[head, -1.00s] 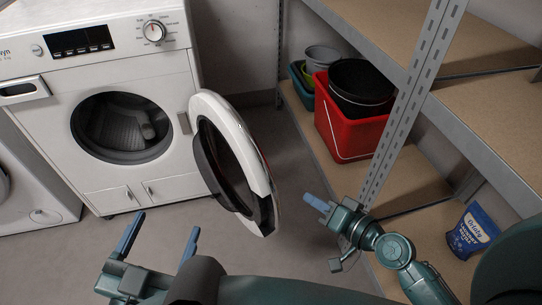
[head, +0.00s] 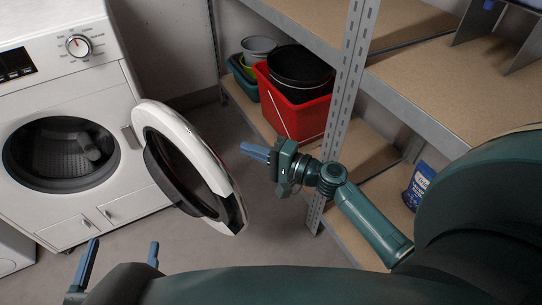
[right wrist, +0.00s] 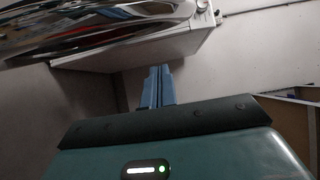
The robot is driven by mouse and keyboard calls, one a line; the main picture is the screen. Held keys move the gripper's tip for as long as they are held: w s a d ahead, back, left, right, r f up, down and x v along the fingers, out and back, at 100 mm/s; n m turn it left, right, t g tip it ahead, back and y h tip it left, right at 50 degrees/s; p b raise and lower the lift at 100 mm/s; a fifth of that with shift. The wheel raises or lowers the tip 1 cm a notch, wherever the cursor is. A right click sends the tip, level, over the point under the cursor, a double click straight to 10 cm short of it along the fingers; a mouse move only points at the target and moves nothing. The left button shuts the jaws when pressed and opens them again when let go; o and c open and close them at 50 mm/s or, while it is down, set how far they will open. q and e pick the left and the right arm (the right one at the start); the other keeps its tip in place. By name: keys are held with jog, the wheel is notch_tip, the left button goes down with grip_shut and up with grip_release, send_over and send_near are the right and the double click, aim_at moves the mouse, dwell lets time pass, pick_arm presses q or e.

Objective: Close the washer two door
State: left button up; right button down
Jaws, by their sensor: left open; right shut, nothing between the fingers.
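The white washer (head: 105,85) stands at the left in the head view, its round drum opening (head: 60,153) uncovered. Its round door (head: 188,140) is swung wide open to the right, hinged at the opening's right side. My right gripper (head: 246,150) is shut and empty, just right of the door's outer face and apart from it. In the right wrist view its fingers (right wrist: 157,88) are together, with the glossy door (right wrist: 95,28) at upper left. My left gripper (head: 120,257) is open and empty at the lower left, in front of the washer and below the door.
A metal shelf unit with a slotted post (head: 345,100) stands at the right, close to my right arm. A red bucket (head: 297,118) with a black bucket (head: 300,68) sits on its lower shelf. A blue bag (head: 413,186) is farther right. Floor is clear below the door.

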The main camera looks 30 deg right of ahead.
jog(key=shift+s+a+p, duration=0.15)
jog(key=shift+a+p, duration=0.15)
jog(key=shift+a, duration=2.1)
